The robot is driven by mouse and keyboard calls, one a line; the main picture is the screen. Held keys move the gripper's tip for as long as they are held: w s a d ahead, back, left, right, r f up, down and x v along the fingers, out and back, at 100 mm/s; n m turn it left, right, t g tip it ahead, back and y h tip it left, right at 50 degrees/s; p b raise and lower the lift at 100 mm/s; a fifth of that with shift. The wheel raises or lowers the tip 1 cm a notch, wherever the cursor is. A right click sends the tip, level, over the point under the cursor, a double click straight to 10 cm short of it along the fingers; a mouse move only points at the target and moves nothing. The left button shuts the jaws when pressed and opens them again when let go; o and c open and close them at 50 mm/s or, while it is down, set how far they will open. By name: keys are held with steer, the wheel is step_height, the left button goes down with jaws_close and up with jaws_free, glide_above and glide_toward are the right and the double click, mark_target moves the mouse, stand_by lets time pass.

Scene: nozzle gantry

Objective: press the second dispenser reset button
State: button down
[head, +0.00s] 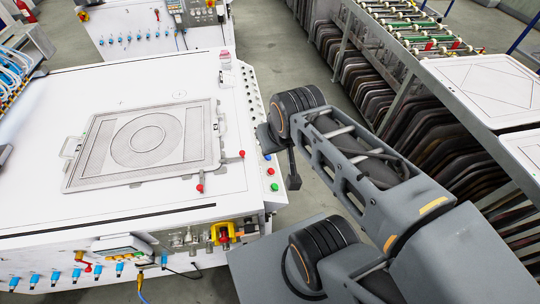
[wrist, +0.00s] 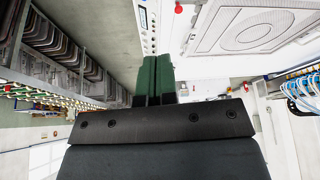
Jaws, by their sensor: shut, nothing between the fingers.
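A column of buttons runs down the right edge of the white machine table (head: 60,110). Small dark buttons (head: 252,100) are at the far part. No readable label shows which is the second dispenser reset button. My gripper (head: 294,184) is shut and empty, just right of the green and blue buttons and apparently apart from them. In the wrist view my gripper (wrist: 154,58) has its fingers together, below the end of the button strip (wrist: 147,25).
A framed plate (head: 92,150) with a ring lies on the table, with red knobs (head: 241,153) beside it. A yellow and red switch (head: 222,233) is on the front panel. A rack of dark panels (head: 395,105) stands at right, across a floor aisle.

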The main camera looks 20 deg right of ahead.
steer(key=w+f+m+g+y+b, duration=0.25)
steer(key=f+m+b, duration=0.2)
steer(key=f, duration=0.25)
steer(key=m+t+y+b, duration=0.8)
steer(key=m+b, duration=0.1)
steer(key=m, duration=1)
glide_above(268, 157)
steer(key=s+d, duration=0.2)
steer(key=d, duration=0.6)
step_height(268, 157, down, 17)
steer(key=shift+w+a+f, duration=0.1)
steer(key=shift+w+a, duration=0.1)
steer(key=shift+a+f, duration=0.1)
steer(key=shift+w+a+f+b, duration=0.15)
steer(key=shift+a+f+b, duration=0.65)
steer(key=shift+f+b, duration=0.3)
steer(key=shift+w+a+f+b, duration=0.2)
steer(key=shift+a+f+b, duration=0.7)
steer(key=shift+f, duration=0.35)
steer(key=shift+w+a+f+b, duration=0.15)
steer(key=shift+a+f+b, duration=0.6)
steer(key=shift+f+b, duration=0.35)
steer(key=shift+f, duration=0.2)
steer(key=shift+a+f+b, duration=0.2)
steer(key=shift+a+b, duration=0.05)
steer(key=shift+b, duration=0.1)
